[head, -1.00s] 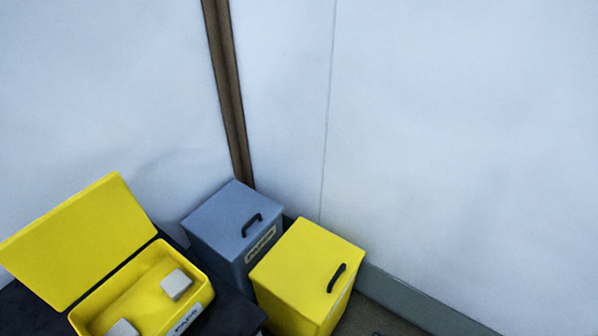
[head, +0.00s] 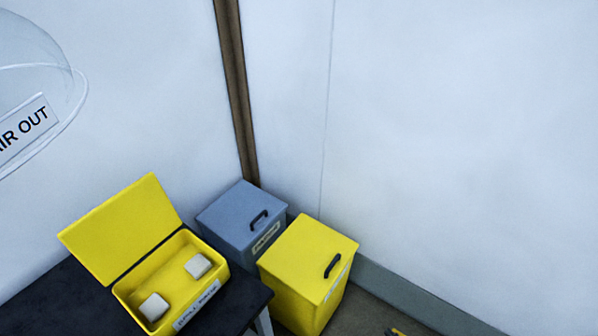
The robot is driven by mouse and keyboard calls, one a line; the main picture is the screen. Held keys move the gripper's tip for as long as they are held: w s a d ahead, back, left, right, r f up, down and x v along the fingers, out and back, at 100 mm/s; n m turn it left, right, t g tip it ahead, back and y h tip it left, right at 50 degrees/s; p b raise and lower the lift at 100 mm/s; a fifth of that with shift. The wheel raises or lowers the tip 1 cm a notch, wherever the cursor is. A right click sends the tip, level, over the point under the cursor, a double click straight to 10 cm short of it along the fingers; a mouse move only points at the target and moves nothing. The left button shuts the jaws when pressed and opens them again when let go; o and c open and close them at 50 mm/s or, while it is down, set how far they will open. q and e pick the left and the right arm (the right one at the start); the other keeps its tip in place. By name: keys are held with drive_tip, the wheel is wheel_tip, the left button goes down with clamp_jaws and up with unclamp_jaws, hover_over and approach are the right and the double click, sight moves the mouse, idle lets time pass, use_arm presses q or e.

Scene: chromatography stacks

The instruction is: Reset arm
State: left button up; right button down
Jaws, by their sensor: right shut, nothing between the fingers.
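Only a small dark and yellow tip of my right gripper (head: 397,332) shows at the bottom edge of the head view, right of centre. It is shut and empty, over the floor to the right of the yellow bin. The rest of it is cut off by the frame. My left gripper is not in view.
An open yellow box (head: 125,292) with two pale blocks sits on a dark table (head: 62,306). A blue-grey bin (head: 228,213) and a yellow lidded bin (head: 305,258) stand in the wall corner. A clear dome (head: 40,70) with a label is at upper left.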

drive_tip(key=s+d+f+m+g+h+p, duration=0.2)
drive_tip(key=s+d+f+g+h+p, duration=0.15)
drive_tip(key=s+f, duration=0.45)
drive_tip(key=s+d+f+m+g+h+p, duration=0.25)
drive_tip(key=s+f+p, duration=0.2)
drive_tip(key=s, duration=0.65)
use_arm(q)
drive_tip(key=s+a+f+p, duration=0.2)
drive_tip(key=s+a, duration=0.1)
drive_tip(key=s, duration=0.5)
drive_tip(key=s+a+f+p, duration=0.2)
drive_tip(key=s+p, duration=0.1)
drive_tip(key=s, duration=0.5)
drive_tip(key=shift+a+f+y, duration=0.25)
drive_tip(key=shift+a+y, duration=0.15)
use_arm(e)
drive_tip(key=s+a+f+g, duration=0.2)
drive_tip(key=s, duration=0.8)
drive_tip(key=s+a+f+m+g+h, duration=0.1)
drive_tip(key=s+a+f+g, duration=0.1)
drive_tip(key=s, duration=0.9)
drive_tip(key=s+a+f+g, duration=0.2)
drive_tip(key=s, duration=0.8)
drive_tip(key=shift+s+f+g+h, duration=0.15)
drive_tip(key=shift+s+g+h, duration=0.15)
drive_tip(key=shift+s+g, duration=0.1)
